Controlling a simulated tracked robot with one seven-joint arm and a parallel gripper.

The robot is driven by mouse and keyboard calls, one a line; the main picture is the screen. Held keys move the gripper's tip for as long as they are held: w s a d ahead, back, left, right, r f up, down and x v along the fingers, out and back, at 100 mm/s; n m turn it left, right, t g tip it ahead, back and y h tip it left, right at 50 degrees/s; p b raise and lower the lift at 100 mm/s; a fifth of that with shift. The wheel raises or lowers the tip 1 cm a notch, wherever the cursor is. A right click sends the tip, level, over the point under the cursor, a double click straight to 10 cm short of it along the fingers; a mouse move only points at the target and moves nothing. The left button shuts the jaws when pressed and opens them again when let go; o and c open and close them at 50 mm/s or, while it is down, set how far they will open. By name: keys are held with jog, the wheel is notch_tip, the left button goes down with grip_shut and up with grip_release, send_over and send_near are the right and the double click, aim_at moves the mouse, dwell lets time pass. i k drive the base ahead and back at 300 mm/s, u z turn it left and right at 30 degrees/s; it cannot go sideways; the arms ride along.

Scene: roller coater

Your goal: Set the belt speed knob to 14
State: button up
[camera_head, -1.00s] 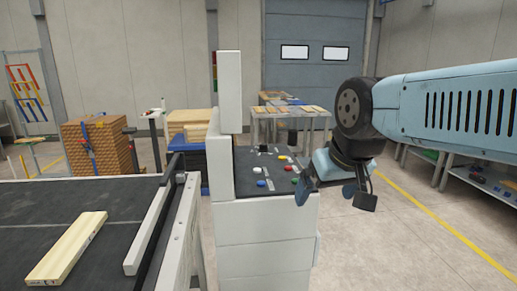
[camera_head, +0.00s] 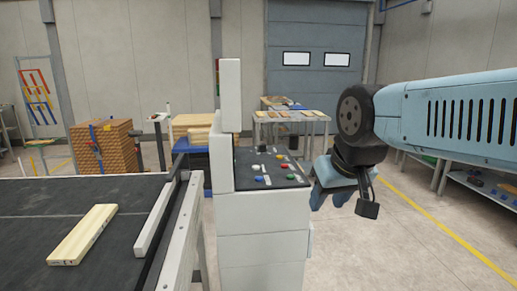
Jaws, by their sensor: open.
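The control panel (camera_head: 243,173) is a dark sloped face on top of a white cabinet (camera_head: 262,228). It carries several small coloured controls, among them a blue one (camera_head: 259,179), a green one (camera_head: 290,179) and a red one (camera_head: 284,166). They are too small to tell which is the belt speed knob, and no number or pointer can be read. My gripper (camera_head: 336,196) hangs to the right of the panel, open and apart from it, with nothing seen between its fingers.
A dark conveyor belt (camera_head: 40,205) with a wooden board (camera_head: 82,235) on it lies at left, edged by a rail. A white upright column (camera_head: 229,95) rises at the panel's left side. Stacked wood (camera_head: 103,148) and a table (camera_head: 291,117) stand behind. Floor at right is clear.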

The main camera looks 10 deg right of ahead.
aim_at(263, 146)
jog(key=u, duration=0.05)
jog(key=k, duration=0.25)
jog(key=u, duration=0.2)
jog(key=i, duration=1.35)
jog(key=z, duration=0.4)
